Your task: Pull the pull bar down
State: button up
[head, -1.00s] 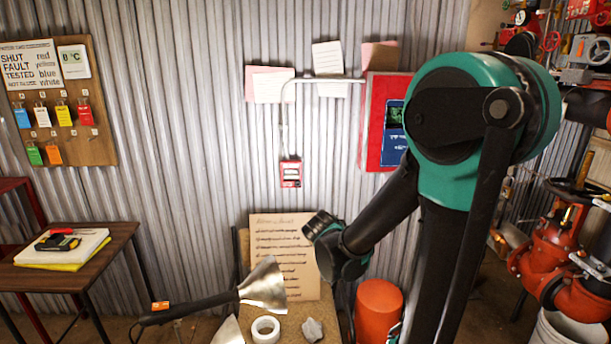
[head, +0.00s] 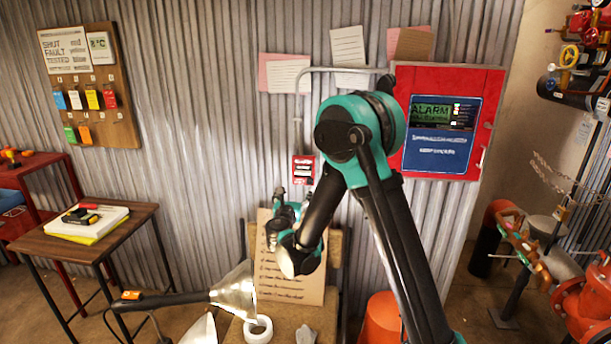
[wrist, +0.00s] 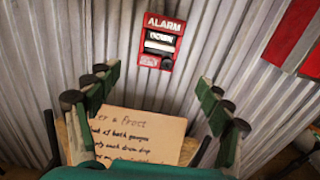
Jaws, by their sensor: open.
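The red alarm pull station (head: 303,170) is fixed to the corrugated wall at the end of a grey conduit. In the wrist view it reads ALARM, and its pale pull bar (wrist: 159,46) marked DOWN crosses its middle. My gripper (head: 287,206) is just below the station in the head view. In the wrist view my gripper (wrist: 158,85) has its two green-padded fingers spread wide with nothing between them. The station lies beyond and above the fingertips, between them and apart from both.
A red alarm panel (head: 483,110) hangs right of the station. Below are a handwritten board (head: 285,275), a lamp (head: 235,292), a tape roll (head: 258,330) and an orange-red container (head: 381,318). A small table (head: 125,232) stands left. Red pipework (head: 588,300) is at right.

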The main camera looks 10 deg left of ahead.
aim_at(302, 173)
jog(key=w, duration=1.5)
jog(key=shift+w+d, duration=0.35)
jog(key=shift+w, duration=0.05)
jog(key=c, duration=1.7)
notch_tip(302, 173, down, 2)
jog(key=shift+f, duration=0.1)
jog(key=o, duration=1.7)
